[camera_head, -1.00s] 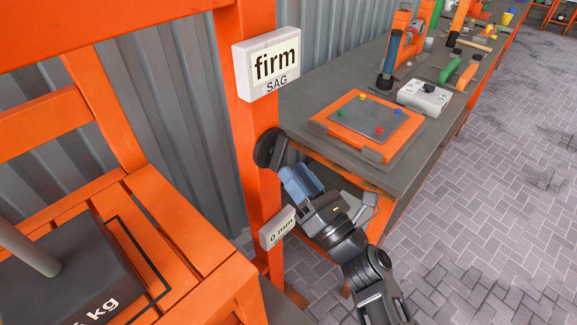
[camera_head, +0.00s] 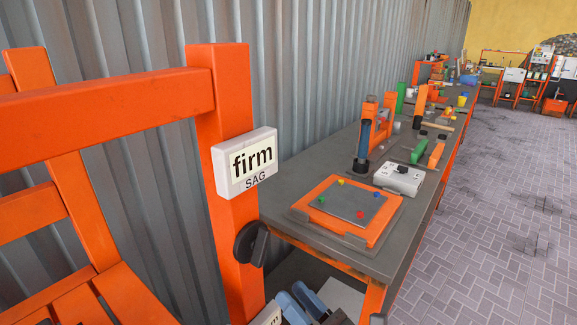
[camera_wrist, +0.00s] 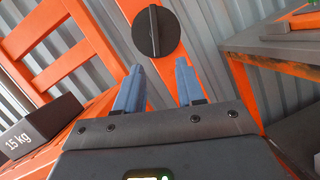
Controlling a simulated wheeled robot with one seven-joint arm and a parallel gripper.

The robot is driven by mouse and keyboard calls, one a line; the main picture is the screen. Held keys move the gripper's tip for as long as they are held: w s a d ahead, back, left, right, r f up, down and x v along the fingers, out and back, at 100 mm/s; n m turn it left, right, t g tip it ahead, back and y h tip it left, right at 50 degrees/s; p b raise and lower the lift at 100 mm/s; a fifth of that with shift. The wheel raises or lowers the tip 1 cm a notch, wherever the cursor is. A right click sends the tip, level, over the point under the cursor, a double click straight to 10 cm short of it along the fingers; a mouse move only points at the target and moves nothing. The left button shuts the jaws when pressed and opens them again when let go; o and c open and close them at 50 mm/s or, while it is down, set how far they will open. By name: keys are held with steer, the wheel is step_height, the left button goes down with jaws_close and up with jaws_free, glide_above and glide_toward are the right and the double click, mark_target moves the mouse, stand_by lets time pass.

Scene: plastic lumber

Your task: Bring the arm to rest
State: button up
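My gripper (camera_wrist: 158,82) has two blue fingers spread apart with nothing between them. It shows only at the bottom edge of the head view (camera_head: 296,297), with most of my arm below the frame. The black round knob (camera_head: 250,243) on the orange post is beyond the fingertips. In the wrist view the knob (camera_wrist: 156,31) sits above the gap between the fingers, and I see no contact.
The orange post (camera_head: 225,130) carries a "firm SAG" sign (camera_head: 245,163). An orange slatted bench (camera_head: 95,300) is at left; a 15 kg block (camera_wrist: 40,128) rests on it. A grey workbench (camera_head: 400,235) with tools stands right. Paved floor (camera_head: 500,220) is open.

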steer(key=s+d+f+n+g+h, duration=0.1)
steer(key=s+d+f+n+h, duration=0.5)
steer(key=s, duration=0.5)
steer(key=s+d+f+n+g+h, duration=0.25)
steer(key=s+d+f+n, duration=0.4)
steer(key=s, duration=0.35)
steer(key=s+d+r+n+t+h, duration=0.1)
steer(key=s+d+r+n+h, duration=0.5)
steer(key=s+n, duration=0.4)
steer(key=s+d+r+n+t, duration=0.1)
steer(key=s+r+n, duration=0.7)
steer(key=r, duration=0.3)
steer(key=shift+r+n, duration=0.25)
steer(key=shift+n, duration=0.4)
